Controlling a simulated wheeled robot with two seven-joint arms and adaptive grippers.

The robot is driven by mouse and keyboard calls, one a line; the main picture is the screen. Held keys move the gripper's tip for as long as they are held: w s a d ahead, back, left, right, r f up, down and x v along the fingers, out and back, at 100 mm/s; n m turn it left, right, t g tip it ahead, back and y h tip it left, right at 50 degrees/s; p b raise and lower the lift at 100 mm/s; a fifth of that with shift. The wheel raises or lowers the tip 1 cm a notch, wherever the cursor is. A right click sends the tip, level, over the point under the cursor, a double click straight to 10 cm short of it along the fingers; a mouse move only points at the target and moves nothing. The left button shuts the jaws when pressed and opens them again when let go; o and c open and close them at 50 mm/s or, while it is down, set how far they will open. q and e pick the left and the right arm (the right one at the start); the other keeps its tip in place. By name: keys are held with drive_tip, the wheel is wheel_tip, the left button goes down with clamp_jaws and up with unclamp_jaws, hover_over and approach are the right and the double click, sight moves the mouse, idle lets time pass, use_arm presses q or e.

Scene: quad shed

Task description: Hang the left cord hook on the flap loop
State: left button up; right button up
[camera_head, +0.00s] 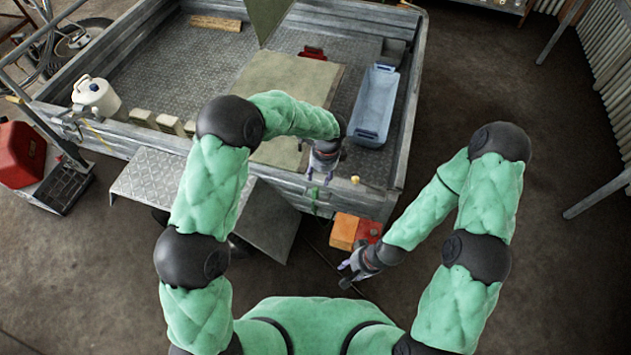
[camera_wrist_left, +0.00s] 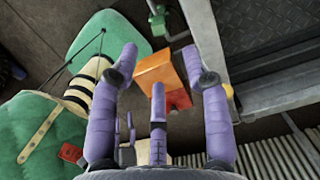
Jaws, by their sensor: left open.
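My left gripper (camera_head: 318,176) is over the near wall of the trailer bed, fingers pointing down. In the left wrist view its purple fingers (camera_wrist_left: 159,66) are spread and nothing is held between them. A green strap (camera_head: 314,200) hangs on the outer face of that wall, just below the gripper. A small yellow piece (camera_head: 355,180) sits at the wall's top, right of the gripper. I cannot make out the left cord hook or the flap loop for certain. My right gripper (camera_head: 352,272) is lower, outside the trailer; its finger opening is too small to judge.
An orange box (camera_head: 343,231) stands below the wall, beside a red item (camera_head: 368,230). The trailer bed holds an olive sheet (camera_head: 290,78), a blue bin (camera_head: 376,103) and a red object (camera_head: 312,53). A white jug (camera_head: 95,95) is at the left. Floor at right is clear.

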use_arm(q)
drive_tip(key=s+a+f+n+h, duration=0.1)
drive_tip(key=s+a+f+n, duration=0.2)
drive_tip(key=s+n, duration=0.4)
drive_tip(key=s+a+f+n+h, duration=0.2)
drive_tip(key=s+f+n, duration=0.3)
drive_tip(key=s+n, duration=0.3)
drive_tip(key=s+a+f+n+h, duration=0.2)
drive_tip(key=s+a+f+n, duration=0.2)
drive_tip(key=s+n, duration=0.4)
drive_tip(key=s+f, duration=0.1)
drive_tip(key=s, duration=0.2)
drive_tip(key=shift+a, duration=0.15)
drive_tip(key=shift+c, duration=0.8)
drive_tip(key=shift+s+f, duration=0.1)
drive_tip(key=shift+s, duration=0.05)
